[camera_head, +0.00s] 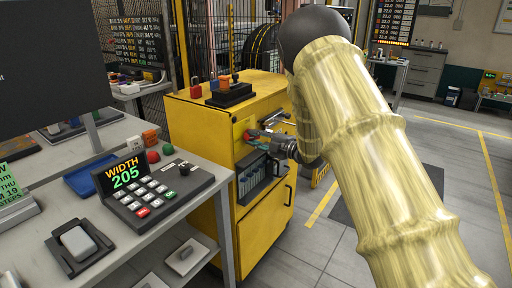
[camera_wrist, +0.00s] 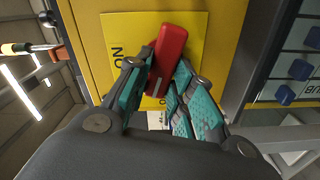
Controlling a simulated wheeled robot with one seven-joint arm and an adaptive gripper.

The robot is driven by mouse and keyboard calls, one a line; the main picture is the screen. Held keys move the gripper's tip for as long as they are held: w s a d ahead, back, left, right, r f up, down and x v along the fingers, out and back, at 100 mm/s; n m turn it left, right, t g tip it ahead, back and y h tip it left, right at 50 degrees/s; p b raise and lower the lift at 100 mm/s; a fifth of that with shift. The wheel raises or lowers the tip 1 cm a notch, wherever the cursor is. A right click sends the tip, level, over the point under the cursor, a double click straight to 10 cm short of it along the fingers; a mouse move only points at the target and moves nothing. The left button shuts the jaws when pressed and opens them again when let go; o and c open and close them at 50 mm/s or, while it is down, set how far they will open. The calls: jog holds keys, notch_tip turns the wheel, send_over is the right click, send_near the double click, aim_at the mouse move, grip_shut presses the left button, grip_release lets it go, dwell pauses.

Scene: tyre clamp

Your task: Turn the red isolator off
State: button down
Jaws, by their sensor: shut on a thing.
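The red isolator handle (camera_wrist: 173,45) stands out from a yellow plate (camera_wrist: 115,25) in the wrist view. It is a rounded red bar, slightly tilted in this picture. Black lettering reading "ON" shows sideways on the plate to the left of the handle; other marks are hidden by the fingers. My gripper (camera_wrist: 165,78) has its teal-padded fingers on both sides of the handle, shut on it. In the head view my gripper (camera_head: 270,141) is at the front of the yellow cabinet (camera_head: 201,131), and the isolator (camera_head: 248,135) is mostly hidden by it.
A black block with buttons (camera_head: 229,95) and a red padlock-like item (camera_head: 196,91) sit on the cabinet top. A grey table with a keypad display (camera_head: 127,175) stands to the left. In the wrist view, a panel with blue knobs (camera_wrist: 300,69) is at right.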

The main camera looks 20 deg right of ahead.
jog(key=shift+f+n+b, duration=0.2)
jog(key=shift+n+b, duration=0.65)
jog(key=shift+b, duration=0.05)
jog(key=shift+f+n+b, duration=0.15)
jog(key=shift+n+b, duration=0.7)
jog(key=c, duration=1.2)
grip_release()
jog(key=shift+r, duration=0.1)
jog(key=shift+c, duration=0.2)
jog(key=shift+s, duration=0.1)
jog(key=v, duration=1.2)
